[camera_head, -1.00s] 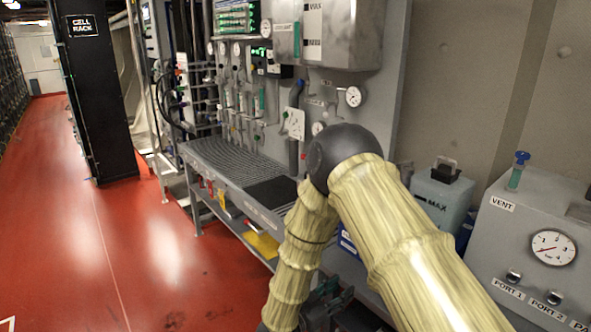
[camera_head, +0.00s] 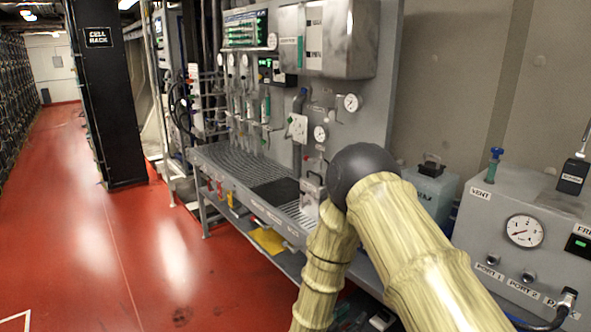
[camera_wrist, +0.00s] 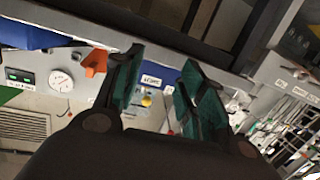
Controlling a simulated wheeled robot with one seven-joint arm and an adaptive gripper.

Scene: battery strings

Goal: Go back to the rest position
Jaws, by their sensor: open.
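My gripper (camera_wrist: 160,88) shows in the wrist view with its two dark fingers and green pads spread apart. Nothing is held between them. In the head view my arm is folded in the lower middle, in front of the bench. My gripper is hidden there behind the arm or below the picture edge.
A grey bench (camera_head: 225,160) with a ribbed top runs along the panel wall. A grey port box (camera_head: 475,240) with a gauge stands at the right. A black cell rack column (camera_head: 108,110) stands at the left. The red floor (camera_head: 70,220) is open there.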

